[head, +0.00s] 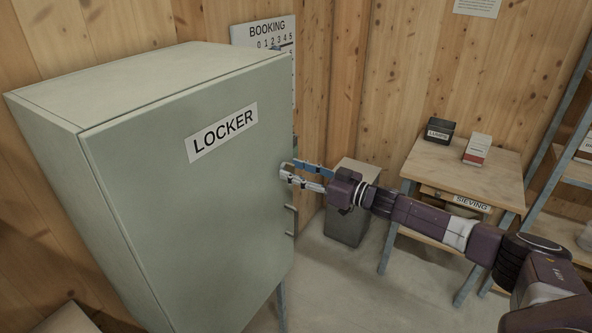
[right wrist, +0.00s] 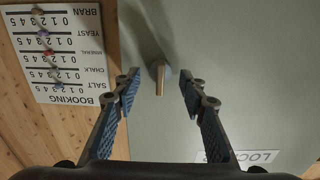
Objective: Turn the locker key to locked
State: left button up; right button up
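The locker (head: 200,210) is a tall grey-green cabinet with a LOCKER label on its door. Its key (right wrist: 159,80), a small tan bar on a round grey base, shows in the right wrist view on the grey-green face. The key points toward the bottom of that view. My right gripper (head: 288,168) is at the right edge of the locker door in the head view. In the right wrist view the gripper (right wrist: 159,88) is open, with a fingertip on each side of the key and a visible gap on both sides. The key cannot be made out in the head view. My left gripper is not in view.
A BOOKING board (right wrist: 62,55) hangs on the wooden wall beside the locker. A grey bin (head: 346,222) stands behind my right arm. A wooden table (head: 500,165) with a dark LUMPS box (head: 439,131) and a white-red box (head: 477,150) stands to the right.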

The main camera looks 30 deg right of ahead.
jog(key=shift+c, duration=0.2)
grip_shut()
jog(key=shift+n, duration=0.3)
jog(key=n+b, duration=0.2)
jog(key=n, duration=0.2)
jog(key=shift+a, duration=0.1)
jog(key=n+b, duration=0.1)
jog(key=n, duration=0.3)
jog(key=shift+f, duration=0.1)
jog(key=n+b, duration=0.2)
jog(key=n, duration=0.2)
jog(key=shift+s+n+b, duration=0.1)
jog(key=shift+n+b, duration=0.2)
jog(key=shift+b, duration=0.1)
jog(key=n+b, duration=0.2)
jog(key=n, duration=0.2)
jog(key=shift+a+f+n, duration=0.1)
jog(key=shift+n, duration=0.3)
jog(key=shift+b, duration=0.3)
